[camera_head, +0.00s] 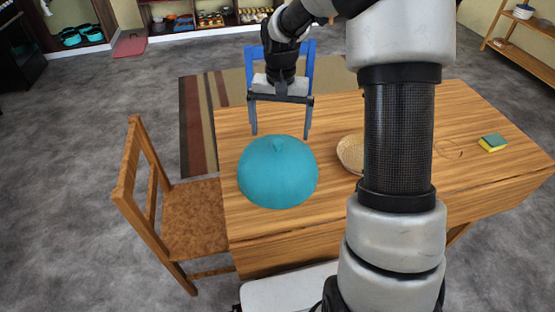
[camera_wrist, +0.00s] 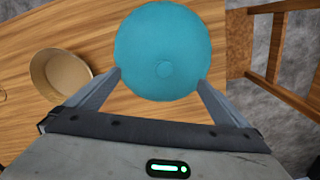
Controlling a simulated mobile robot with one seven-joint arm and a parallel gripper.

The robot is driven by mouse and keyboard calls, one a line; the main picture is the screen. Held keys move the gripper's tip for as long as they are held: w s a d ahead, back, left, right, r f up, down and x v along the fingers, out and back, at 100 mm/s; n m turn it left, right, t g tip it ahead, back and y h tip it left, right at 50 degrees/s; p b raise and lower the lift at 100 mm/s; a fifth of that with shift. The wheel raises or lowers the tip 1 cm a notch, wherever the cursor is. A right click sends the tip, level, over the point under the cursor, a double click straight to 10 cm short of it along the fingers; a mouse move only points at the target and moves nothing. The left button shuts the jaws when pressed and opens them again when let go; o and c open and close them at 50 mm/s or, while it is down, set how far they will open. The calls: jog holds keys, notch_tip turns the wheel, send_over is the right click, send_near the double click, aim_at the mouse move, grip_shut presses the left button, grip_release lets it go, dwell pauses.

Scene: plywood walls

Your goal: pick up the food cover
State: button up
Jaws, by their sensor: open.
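The food cover (camera_head: 277,178) is a teal dome with a small knob on top. It sits on the wooden table (camera_head: 240,225) near its left end. In the wrist view, the food cover (camera_wrist: 150,40) lies ahead of my gripper, with its knob roughly midway between the fingers. My gripper (camera_head: 281,112) is open and empty, above and beyond the cover in the head view. In the wrist view, my gripper (camera_wrist: 160,78) has its two fingers spread, overlapping the cover's near edge in the picture. Their height above the knob is hard to judge.
A woven bowl (camera_head: 350,152) stands right of the cover, partly hidden by my arm; it also shows in the wrist view (camera_wrist: 60,75). A yellow-green sponge (camera_head: 493,143) lies at the table's right. A wooden chair (camera_head: 180,205) stands left, a blue chair (camera_head: 307,70) behind.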

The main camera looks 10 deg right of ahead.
aim_at(278, 141)
jog(key=shift+s+a+f+b, duration=0.1)
jog(key=shift+a+f+b, duration=0.05)
jog(key=shift+f, duration=0.75)
jog(key=shift+s+a+f+b, duration=0.1)
jog(key=shift+a+f+b, duration=0.1)
jog(key=shift+f, duration=0.7)
jog(key=shift+s+a+f+b, duration=0.1)
jog(key=shift+f+b, duration=0.05)
jog(key=shift+f, duration=0.75)
jog(key=shift+c, duration=0.4)
